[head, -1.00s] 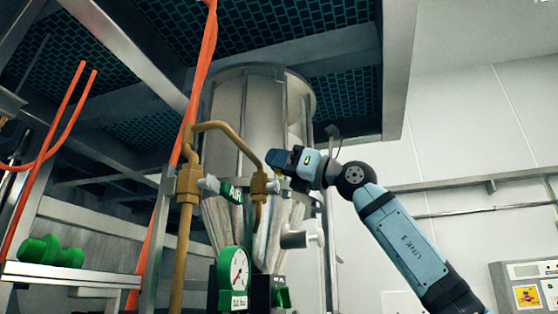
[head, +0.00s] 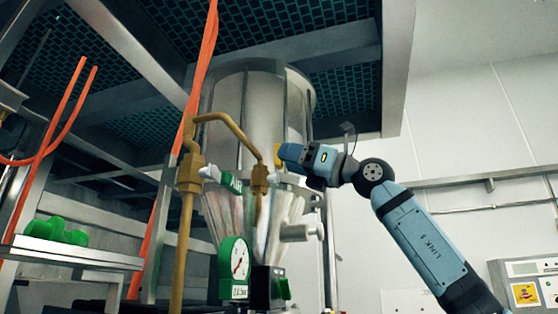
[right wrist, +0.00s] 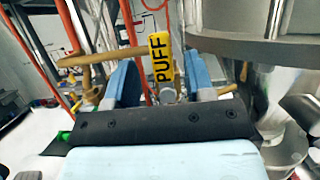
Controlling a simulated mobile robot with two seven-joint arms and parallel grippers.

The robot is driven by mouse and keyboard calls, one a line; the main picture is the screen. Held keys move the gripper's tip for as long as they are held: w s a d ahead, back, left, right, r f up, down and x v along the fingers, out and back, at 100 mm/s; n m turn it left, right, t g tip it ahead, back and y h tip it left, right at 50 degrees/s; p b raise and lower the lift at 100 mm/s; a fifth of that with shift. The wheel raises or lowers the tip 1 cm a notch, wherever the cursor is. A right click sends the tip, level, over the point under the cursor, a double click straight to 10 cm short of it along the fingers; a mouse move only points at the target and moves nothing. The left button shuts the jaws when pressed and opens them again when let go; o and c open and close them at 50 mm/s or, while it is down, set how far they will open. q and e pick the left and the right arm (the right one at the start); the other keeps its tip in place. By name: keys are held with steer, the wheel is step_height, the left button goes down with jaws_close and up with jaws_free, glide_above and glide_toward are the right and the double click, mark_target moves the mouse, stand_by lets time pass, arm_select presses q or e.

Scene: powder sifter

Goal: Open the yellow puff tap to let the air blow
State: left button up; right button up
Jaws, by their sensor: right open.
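The yellow puff tap handle, marked PUFF, (right wrist: 161,64) stands upright in the right wrist view. It appears between the two blue fingers of my right gripper (right wrist: 160,78), with room on both sides. In the head view a small piece of the yellow handle (head: 277,153) shows just left of my right gripper (head: 288,153), above the right brass fitting (head: 259,178). The gripper is open; I cannot tell whether it touches the handle. It hides part of the handle in the head view. My left gripper is not in view.
A green tap handle (head: 231,183) sits by the left brass fitting (head: 190,172), joined by a bent brass pipe (head: 222,118). A round green gauge (head: 236,262) is below. The metal sifter drum (head: 262,105) stands close behind. Free room lies to the right.

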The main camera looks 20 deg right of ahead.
steer(key=b+v, duration=0.2)
steer(key=v, duration=0.8)
steer(key=shift+d+f+b, duration=0.15)
steer(key=shift+b, duration=0.25)
